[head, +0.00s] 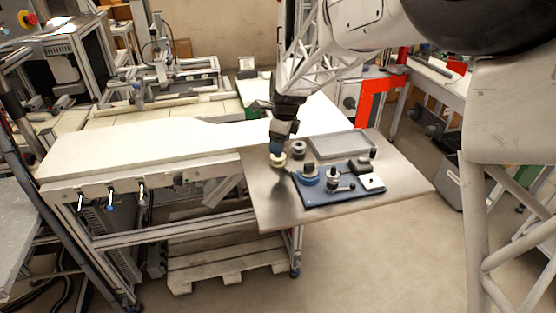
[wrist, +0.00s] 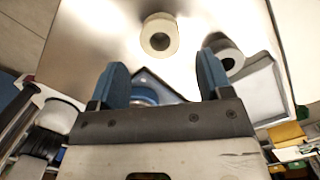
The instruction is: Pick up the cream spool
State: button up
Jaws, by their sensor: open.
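The cream spool (head: 278,161) sits on the metal plate at its left side, close under my gripper in the head view. In the wrist view the cream spool (wrist: 160,22) shows its round top and dark centre hole, above the gap between the fingertips in the picture. My gripper (head: 277,150) points down, with its blue fingers apart. The wrist view shows the two fingers (wrist: 162,65) spread wide with nothing gripped. I cannot tell the exact height of the fingertips over the spool.
A grey-green spool (head: 299,148) stands close to the right of the cream one. A grey tray (head: 312,155) lies behind. A blue board (head: 318,202) with a blue reel and several dark parts is in front right. The metal plate (head: 268,208) is bare at front left.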

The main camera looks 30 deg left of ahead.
aim_at(278, 159)
jog(key=shift+f, duration=0.4)
jog(key=shift+a+f, duration=0.2)
jog(key=shift+f, duration=1.1)
jog(key=shift+a+f, duration=0.15)
jog(key=shift+f, duration=1.1)
jog(key=c, duration=0.8)
